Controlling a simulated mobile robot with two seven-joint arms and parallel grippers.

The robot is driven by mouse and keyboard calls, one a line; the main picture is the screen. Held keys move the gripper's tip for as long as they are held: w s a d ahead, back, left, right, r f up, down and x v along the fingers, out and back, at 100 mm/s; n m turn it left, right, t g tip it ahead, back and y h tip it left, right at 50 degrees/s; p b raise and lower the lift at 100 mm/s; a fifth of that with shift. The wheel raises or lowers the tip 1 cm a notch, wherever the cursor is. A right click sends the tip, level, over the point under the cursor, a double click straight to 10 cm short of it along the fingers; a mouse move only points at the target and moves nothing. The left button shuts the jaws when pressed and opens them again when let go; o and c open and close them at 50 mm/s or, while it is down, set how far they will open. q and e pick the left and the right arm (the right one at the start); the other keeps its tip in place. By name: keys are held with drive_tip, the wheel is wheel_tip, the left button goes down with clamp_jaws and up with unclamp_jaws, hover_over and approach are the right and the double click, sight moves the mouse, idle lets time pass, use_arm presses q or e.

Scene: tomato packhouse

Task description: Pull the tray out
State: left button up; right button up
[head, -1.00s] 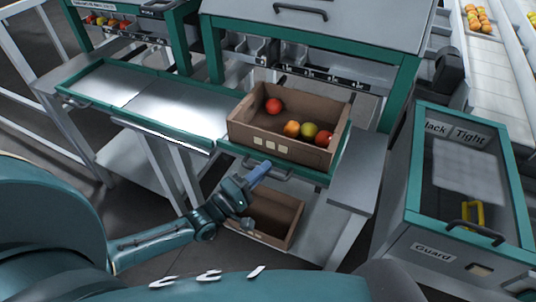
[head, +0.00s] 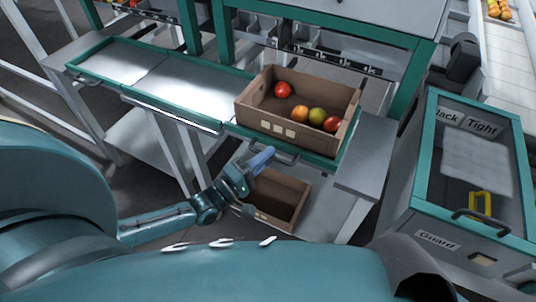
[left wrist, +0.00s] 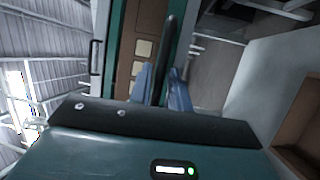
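The tray (head: 228,128) is a green-edged shelf at the front of the bench, with a dark bar handle (head: 286,160) on its front edge. A brown cardboard box (head: 259,127) stands on it, holding several red, orange and green tomatoes. My left gripper (head: 264,156) is at the left part of the handle. In the left wrist view, its two blue fingers (left wrist: 163,84) lie close on either side of the dark handle (left wrist: 171,40), with little gap showing. The exact contact is hard to see. My right gripper is not in view.
Another cardboard box (head: 287,183) sits below the tray, just right of my left gripper. A grey side shelf (head: 365,160) stands at the right. A green-framed guard cabinet (head: 424,150) is farther right. Metal trays (head: 185,88) lie left.

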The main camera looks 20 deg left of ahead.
use_arm(q)
drive_tip(key=v, duration=1.2)
drive_tip(key=shift+s, duration=0.1)
